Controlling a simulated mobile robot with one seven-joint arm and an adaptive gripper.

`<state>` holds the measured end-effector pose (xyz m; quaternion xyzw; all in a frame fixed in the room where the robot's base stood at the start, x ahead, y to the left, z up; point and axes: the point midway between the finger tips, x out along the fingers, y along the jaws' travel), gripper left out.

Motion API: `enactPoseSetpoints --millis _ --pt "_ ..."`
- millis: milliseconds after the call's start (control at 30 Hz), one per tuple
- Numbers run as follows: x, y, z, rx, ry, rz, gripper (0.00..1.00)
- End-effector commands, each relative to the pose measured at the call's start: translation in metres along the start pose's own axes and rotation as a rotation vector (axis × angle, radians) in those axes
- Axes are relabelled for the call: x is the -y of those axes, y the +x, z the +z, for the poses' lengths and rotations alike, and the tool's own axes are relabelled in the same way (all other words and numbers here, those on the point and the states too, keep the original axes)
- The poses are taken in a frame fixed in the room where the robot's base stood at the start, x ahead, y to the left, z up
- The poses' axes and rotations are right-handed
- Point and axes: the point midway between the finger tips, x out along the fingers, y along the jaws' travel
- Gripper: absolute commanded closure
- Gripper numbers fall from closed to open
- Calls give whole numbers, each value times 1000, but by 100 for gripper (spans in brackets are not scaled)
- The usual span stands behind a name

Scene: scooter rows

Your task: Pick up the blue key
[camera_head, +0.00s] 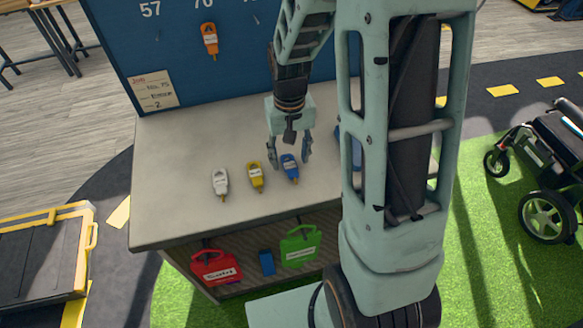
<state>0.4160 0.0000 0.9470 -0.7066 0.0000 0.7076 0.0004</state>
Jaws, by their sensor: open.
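The blue key (289,167) has a blue tag-like head with a pale label and lies on the grey counter (180,150), to the right of the yellow key. My gripper (290,163) points down over the blue key. Its fingers are open, one on each side of the blue key in the picture. I cannot tell the exact height of the fingertips above the counter. Nothing is held between them.
A yellow key (256,176) and a white key (220,183) lie left of the blue key. An orange key (209,40) hangs on the blue board (165,50). Red (213,267) and green (299,247) tagged items sit below the counter. My arm hides the counter's right part.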

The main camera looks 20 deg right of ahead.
Motion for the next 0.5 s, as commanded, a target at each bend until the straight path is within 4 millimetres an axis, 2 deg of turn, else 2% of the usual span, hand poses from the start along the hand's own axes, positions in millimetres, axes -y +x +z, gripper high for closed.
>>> enactPoseSetpoints --millis 133,367,500 --pt "0 13 0 0 -1 0 54" --pt "0 14 -1 -2 0 0 54" --pt "0 14 -1 -2 -1 0 67"
